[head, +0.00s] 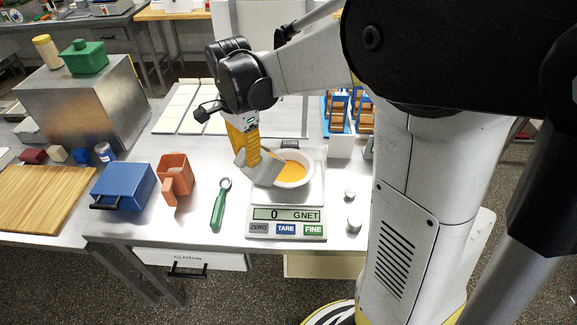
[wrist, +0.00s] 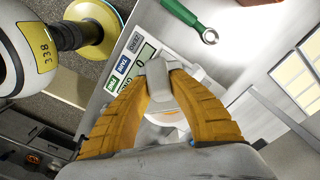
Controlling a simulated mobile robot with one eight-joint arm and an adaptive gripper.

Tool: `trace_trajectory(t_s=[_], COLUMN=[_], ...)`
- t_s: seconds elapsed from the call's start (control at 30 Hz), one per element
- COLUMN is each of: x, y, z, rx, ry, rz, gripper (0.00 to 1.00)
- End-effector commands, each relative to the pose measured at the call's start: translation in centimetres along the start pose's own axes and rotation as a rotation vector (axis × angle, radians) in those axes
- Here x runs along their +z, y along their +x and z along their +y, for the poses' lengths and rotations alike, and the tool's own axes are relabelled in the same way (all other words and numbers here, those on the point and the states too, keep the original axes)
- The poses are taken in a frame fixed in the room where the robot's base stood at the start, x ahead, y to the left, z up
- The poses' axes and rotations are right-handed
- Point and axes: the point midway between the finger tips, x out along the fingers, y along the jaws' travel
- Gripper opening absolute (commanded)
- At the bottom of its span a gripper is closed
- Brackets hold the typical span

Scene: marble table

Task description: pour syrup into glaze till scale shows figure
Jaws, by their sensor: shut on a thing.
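My gripper (head: 246,155), with its yellow fingers, is shut on a grey vessel (head: 265,172), seemingly a jug. It is held at the left rim of a white bowl (head: 307,180), tilted toward it; whether they touch is unclear. Orange glaze (head: 294,172) lies in the bowl. No stream shows. The bowl is on the scale (head: 316,215), whose display (head: 287,214) reads 0 G NET. In the wrist view my fingertips (wrist: 160,75) close on a grey part (wrist: 160,88) of the vessel, and the bowl is largely hidden behind them. The syrup inside the vessel is hidden.
Blue racks (head: 337,112) stand behind. White tiles (head: 175,108) lie at the back left.

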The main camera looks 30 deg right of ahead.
Motion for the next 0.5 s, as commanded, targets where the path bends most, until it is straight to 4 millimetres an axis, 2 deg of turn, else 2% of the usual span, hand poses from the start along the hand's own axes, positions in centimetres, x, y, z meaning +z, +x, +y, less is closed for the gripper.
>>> trace_trajectory(t_s=[0.2, 0.5], x=[-0.71, -0.59], y=[-0.31, -0.30], z=[-0.01, 0.00], rx=[0.000, 0.000], ry=[0.002, -0.001], rz=[-0.075, -0.076], gripper=[0.00, 0.00])
